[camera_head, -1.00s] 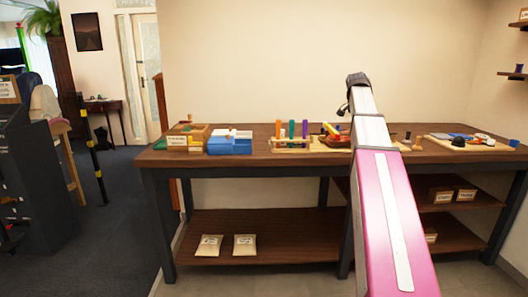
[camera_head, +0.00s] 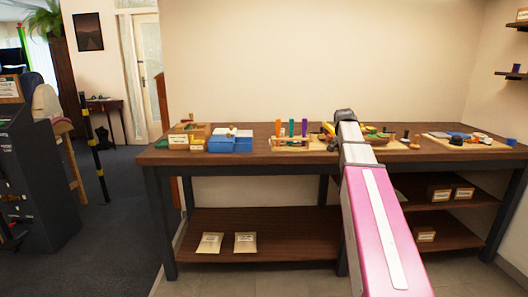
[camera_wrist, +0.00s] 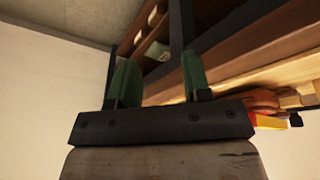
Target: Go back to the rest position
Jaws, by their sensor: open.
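My gripper (camera_wrist: 157,76) shows in the wrist view with its two green fingers apart and nothing between them. In the head view my pink and white arm reaches forward from the lower right toward the workbench (camera_head: 245,162). The arm's dark end stands in front of the bench's back edge, and the fingers cannot be made out there. The wrist view is tilted and shows the bench's dark wood and frame beyond the fingers.
On the bench are wooden boxes (camera_head: 188,136), a blue bin (camera_head: 230,144), a rack with coloured handles (camera_head: 291,136) and a board with small parts (camera_head: 470,140). Two packets (camera_head: 210,243) lie on the lower shelf. Open floor (camera_head: 110,240) lies to the left.

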